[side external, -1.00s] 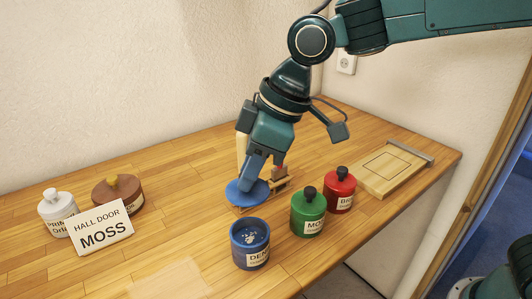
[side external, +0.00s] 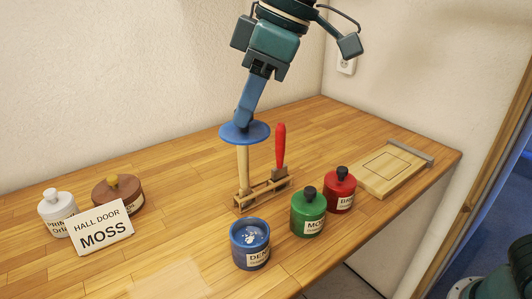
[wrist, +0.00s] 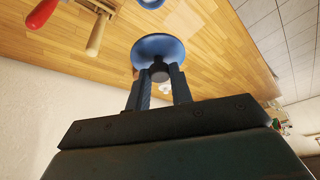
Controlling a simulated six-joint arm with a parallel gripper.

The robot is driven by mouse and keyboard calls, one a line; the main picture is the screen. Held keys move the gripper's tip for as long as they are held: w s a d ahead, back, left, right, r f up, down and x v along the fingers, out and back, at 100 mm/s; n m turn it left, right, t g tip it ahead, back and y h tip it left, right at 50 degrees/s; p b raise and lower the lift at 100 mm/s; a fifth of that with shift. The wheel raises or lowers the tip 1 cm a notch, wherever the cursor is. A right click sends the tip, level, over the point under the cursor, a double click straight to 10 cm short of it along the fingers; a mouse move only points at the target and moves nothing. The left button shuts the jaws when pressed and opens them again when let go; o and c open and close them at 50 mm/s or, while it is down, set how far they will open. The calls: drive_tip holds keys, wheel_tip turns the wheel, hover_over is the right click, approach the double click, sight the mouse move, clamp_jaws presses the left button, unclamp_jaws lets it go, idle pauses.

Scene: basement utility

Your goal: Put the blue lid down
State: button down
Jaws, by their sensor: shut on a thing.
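The blue lid (side external: 245,132) is a round disc held level in the air above the bench. My gripper (side external: 243,121) is shut on its knob from above. In the wrist view the fingers (wrist: 159,78) close on the dark knob, with the lid (wrist: 158,47) beyond them. The open blue tin (side external: 249,245), its label partly readable as "DEN", stands uncovered on the bench in front, with blue paint and a pale patch inside. In the side view the lid overlaps the top of a pale wooden handle; I cannot tell the gap between them.
A wooden rack (side external: 262,190) holds the pale handle (side external: 242,168) and a red-handled tool (side external: 280,150). Green (side external: 308,213) and red (side external: 340,190) lidded tins stand right of it. A wooden board (side external: 392,168) lies far right. White (side external: 56,212) and brown (side external: 118,193) tins and a "HALL DOOR MOSS" card (side external: 102,227) are left.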

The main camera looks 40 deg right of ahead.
drive_tip(key=shift+w, duration=0.15)
idle(0.3)
drive_tip(key=shift+w+a+f, duration=0.2)
drive_tip(key=shift+w+a, duration=0.15)
drive_tip(key=shift+w, duration=0.1)
drive_tip(key=w+a+f+n, duration=0.1)
drive_tip(key=w+a+f, duration=0.1)
drive_tip(key=w, duration=0.3)
drive_tip(key=w+a+f+n+g, duration=0.1)
drive_tip(key=w+a+f+n, duration=0.1)
drive_tip(key=w, duration=0.3)
drive_tip(key=shift+w+a+f+y, duration=0.2)
drive_tip(key=shift+a+f+y, duration=0.2)
drive_tip(key=shift+f, duration=0.45)
drive_tip(key=shift+f, duration=0.1)
wheel_tip(320, 180, down, 20)
drive_tip(key=shift+r, duration=0.1)
drive_tip(key=c, duration=1.2)
unclamp_jaws()
drive_tip(key=shift+c, duration=0.2)
